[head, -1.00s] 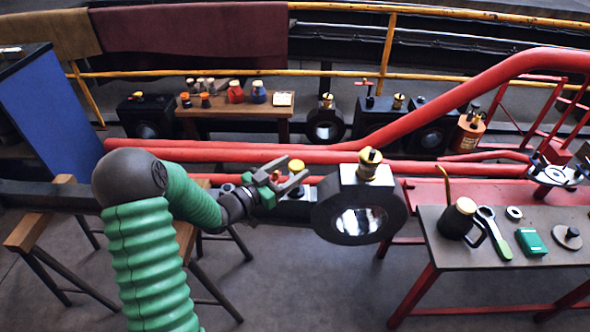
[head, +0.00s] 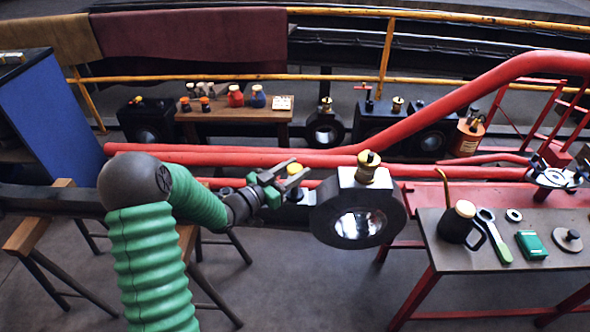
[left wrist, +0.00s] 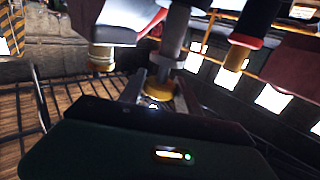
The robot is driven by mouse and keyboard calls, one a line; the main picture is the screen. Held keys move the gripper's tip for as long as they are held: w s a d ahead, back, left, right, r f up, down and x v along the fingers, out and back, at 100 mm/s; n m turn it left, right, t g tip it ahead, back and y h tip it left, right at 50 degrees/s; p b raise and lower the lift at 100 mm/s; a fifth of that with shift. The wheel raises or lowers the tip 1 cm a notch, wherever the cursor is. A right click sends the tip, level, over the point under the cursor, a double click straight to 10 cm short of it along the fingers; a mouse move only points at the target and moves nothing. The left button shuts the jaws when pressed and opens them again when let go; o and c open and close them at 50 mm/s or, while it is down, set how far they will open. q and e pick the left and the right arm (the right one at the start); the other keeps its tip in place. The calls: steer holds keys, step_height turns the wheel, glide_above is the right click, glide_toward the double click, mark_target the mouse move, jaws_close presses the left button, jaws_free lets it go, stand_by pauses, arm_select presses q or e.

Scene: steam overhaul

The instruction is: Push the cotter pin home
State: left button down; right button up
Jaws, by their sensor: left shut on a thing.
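My left gripper (head: 297,178) is at the middle of the head view, just left of a dark round rod end with a bright bore (head: 361,222). No cotter pin can be picked out clearly. A brass oil cup (head: 367,165) stands on the rod end's pale top block. In the left wrist view, a grey upright (left wrist: 172,45) with a brass collar (left wrist: 160,92) shows beyond the dark green gripper housing. My right gripper is not in view.
Red rods (head: 300,157) run across behind my gripper. A wooden bench (head: 250,114) with jars stands behind.

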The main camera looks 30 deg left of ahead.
arm_select(q)
step_height(320, 180, down, 5)
steer(key=shift+f+b, duration=0.15)
steer(key=shift+b, duration=1)
steer(key=c, duration=0.9)
jaws_free()
steer(key=shift+a, duration=0.1)
steer(key=shift+o, duration=0.2)
